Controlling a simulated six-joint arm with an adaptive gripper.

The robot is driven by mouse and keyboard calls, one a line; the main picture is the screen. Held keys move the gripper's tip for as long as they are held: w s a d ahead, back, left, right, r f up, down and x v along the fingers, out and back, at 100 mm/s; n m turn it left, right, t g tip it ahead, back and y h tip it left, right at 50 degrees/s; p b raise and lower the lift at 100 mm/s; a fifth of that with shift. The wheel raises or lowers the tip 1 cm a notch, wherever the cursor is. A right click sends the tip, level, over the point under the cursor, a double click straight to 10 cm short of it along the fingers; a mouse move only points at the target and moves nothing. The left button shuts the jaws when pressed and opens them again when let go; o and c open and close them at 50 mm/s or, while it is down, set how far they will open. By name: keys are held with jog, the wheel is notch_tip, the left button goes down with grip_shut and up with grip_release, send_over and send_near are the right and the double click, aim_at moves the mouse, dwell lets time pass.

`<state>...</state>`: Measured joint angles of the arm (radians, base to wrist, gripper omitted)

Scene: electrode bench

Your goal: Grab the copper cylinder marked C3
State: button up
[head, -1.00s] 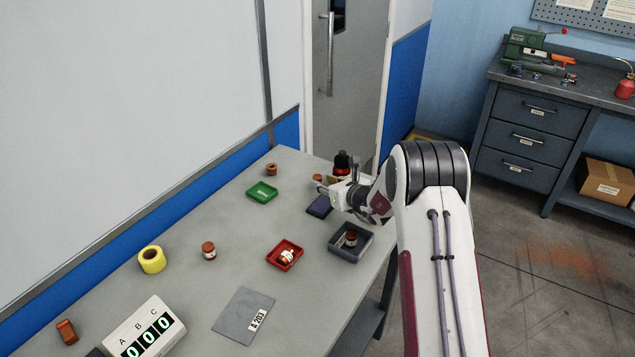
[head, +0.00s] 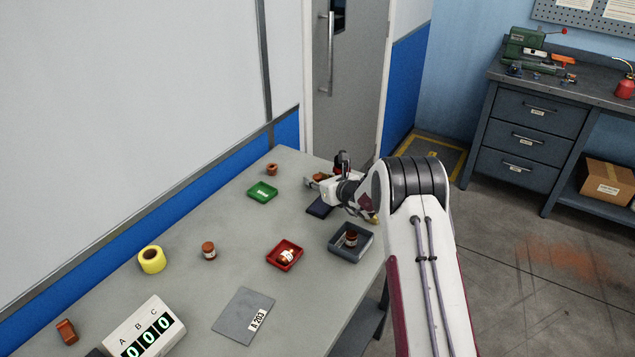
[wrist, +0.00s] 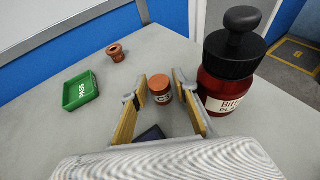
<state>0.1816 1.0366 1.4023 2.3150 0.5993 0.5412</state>
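My gripper (wrist: 166,100) is open in the wrist view, with its two tan-padded fingers apart. A copper cylinder (wrist: 160,88) with a pale label stands upright on the table between and just beyond the fingers; its label is too small to read. In the head view my gripper (head: 310,182) is low over the far end of the table and largely hides that cylinder. Other copper cylinders are a labelled one (head: 209,251) on the open table, one lying in the red tray (head: 272,262), and one in the grey tray (head: 364,254). I cannot read C3 on any.
A large dark red bottle (wrist: 225,90) with a black knobbed lid stands close right of my fingers. A green PASS tray (wrist: 92,97) and a copper spool-shaped piece (wrist: 117,54) are to the left. A yellow tape roll (head: 152,260) and a counter display (head: 148,330) sit nearer.

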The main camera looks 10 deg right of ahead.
aim_at(317, 176)
grip_shut()
jog(key=shift+r, duration=0.15)
jog(key=shift+r, duration=4.9)
